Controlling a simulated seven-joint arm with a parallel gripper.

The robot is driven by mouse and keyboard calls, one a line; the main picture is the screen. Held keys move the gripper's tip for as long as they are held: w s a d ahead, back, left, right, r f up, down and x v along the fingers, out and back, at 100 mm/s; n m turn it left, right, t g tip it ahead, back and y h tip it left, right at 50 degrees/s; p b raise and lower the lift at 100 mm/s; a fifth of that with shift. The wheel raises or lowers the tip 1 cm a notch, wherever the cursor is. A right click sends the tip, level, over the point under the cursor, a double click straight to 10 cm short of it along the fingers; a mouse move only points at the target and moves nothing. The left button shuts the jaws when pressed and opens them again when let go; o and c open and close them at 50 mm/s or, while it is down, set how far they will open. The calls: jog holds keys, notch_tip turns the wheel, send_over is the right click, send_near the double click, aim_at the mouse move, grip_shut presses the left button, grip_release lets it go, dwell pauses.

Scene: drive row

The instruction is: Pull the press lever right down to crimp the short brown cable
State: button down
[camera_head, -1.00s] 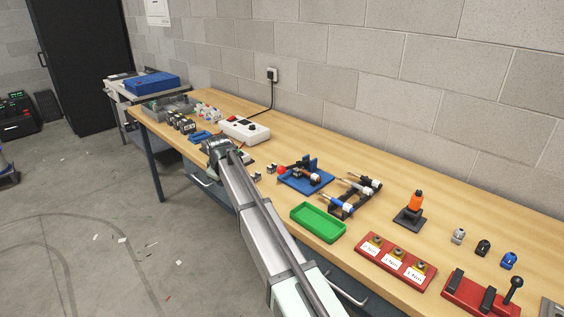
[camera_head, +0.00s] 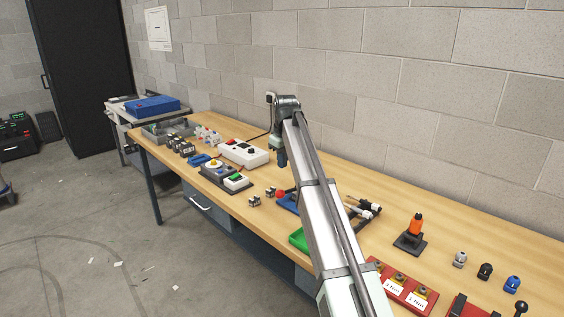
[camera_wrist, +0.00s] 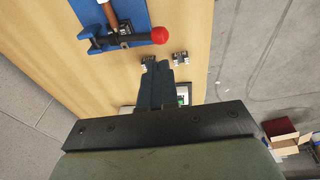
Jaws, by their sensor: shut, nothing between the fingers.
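The press is a blue block (camera_wrist: 88,14) at the top left of the wrist view. In the head view its blue base (camera_head: 290,204) is mostly hidden behind my arm. Its dark lever ends in a red ball (camera_wrist: 160,35), which also shows in the head view (camera_head: 280,193). The lever's height is hard to judge from above. A short brown cable (camera_wrist: 109,14) lies in the press beside the lever. My gripper (camera_wrist: 163,68) is shut and empty, pointing down above the bench, apart from the red ball. In the head view it hangs (camera_head: 282,160) behind the press area.
Two small grey blocks (camera_head: 262,196) lie on the bench near the ball. A green tray (camera_head: 298,239) and a cable rack (camera_head: 365,210) are close on the right.

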aim_at(280, 193)
jog(key=f, duration=0.3)
jog(key=w+f, duration=0.1)
jog(key=f, duration=0.7)
jog(key=shift+w+a, duration=0.35)
jog(key=shift+w, duration=0.05)
jog(key=shift+f, duration=0.1)
jog(key=shift+s+a+f+h, duration=0.15)
jog(key=shift+s+f+h, duration=0.15)
jog(key=shift+f, duration=0.25)
jog(key=shift+s+a+f+t, duration=0.15)
jog(key=shift+f+t, duration=0.05)
jog(key=shift+f, duration=0.4)
jog(key=shift+s+a+f+t, duration=0.1)
jog(key=shift+f+t, duration=0.1)
jog(key=shift+f, duration=0.45)
